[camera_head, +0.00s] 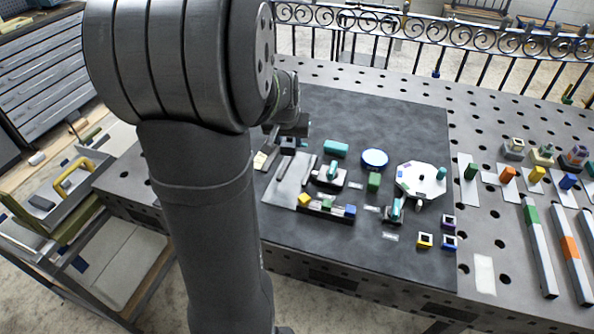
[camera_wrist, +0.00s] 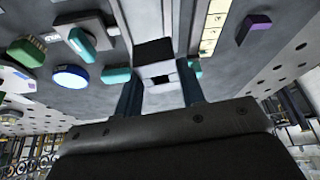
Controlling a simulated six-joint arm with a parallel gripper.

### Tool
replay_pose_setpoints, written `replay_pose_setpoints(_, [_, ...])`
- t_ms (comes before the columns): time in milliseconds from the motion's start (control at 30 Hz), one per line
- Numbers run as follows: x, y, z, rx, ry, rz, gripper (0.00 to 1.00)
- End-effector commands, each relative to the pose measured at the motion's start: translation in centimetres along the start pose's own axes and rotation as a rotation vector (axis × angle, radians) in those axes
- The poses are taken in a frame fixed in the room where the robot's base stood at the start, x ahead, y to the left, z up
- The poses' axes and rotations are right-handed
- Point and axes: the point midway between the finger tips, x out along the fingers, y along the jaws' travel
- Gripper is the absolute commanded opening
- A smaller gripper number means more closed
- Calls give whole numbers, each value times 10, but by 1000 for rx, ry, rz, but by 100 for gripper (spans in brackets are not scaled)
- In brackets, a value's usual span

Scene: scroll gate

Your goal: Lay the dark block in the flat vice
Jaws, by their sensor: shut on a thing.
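The dark block (camera_wrist: 153,50) shows just beyond my fingertips in the wrist view, and my gripper (camera_wrist: 160,84) is shut on it. A pale grey fixture with a dark square opening (camera_wrist: 158,72) lies between and under the fingertips, and a teal part (camera_wrist: 195,68) shows beside it. This looks like the flat vice. I cannot tell whether the block touches it. In the head view my gripper (camera_head: 290,128) is low over the back left of the dark mat, partly hidden by my arm, and the block cannot be made out there.
A grey clamp with a teal handle (camera_head: 330,176), a teal block (camera_head: 335,148) and a blue disc (camera_head: 375,158) stand to the right on the dark mat (camera_head: 400,115). A pale strip (camera_wrist: 212,28) and a purple block (camera_wrist: 255,28) are near my gripper.

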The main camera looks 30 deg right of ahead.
Motion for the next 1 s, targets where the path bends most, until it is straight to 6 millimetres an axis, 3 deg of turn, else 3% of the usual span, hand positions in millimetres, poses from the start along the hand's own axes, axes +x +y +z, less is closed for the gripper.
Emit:
replay_pose_setpoints(33, [-6,22,1,30,5,12,0])
replay_pose_setpoints(200, [-20,75,12,97,6,39,0])
replay_pose_setpoints(300, [-27,97,18,126,7,50,0])
replay_pose_setpoints(467, [-33,115,25,150,6,60,0])
replay_pose_setpoints(633, [-21,104,23,151,4,60,0])
replay_pose_setpoints(1000, [37,35,5,150,4,60,0])
